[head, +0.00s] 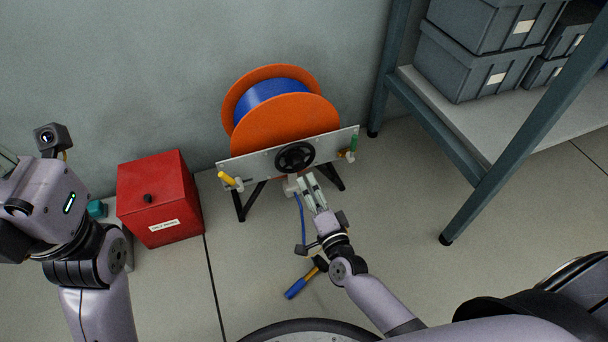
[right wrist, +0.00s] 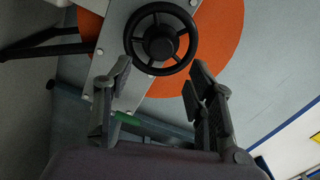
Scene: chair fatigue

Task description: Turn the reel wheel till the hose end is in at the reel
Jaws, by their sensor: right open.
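The orange reel (head: 285,122) with blue hose wound on it stands on a frame by the wall. Its black wheel (head: 295,157) is on the front of a grey metal plate; it also shows in the right wrist view (right wrist: 160,40). A length of blue hose (head: 300,212) hangs below the plate toward the floor; its end is partly hidden near my right gripper. My right gripper (head: 309,180) is open and empty, just below and in front of the wheel, with the wheel ahead of its fingers.
A red box (head: 160,200) stands left of the reel. A shelf rack (head: 480,185) with grey bins (head: 460,65) stands at the right. A yellow handle (head: 228,179) sits on the plate's left end.

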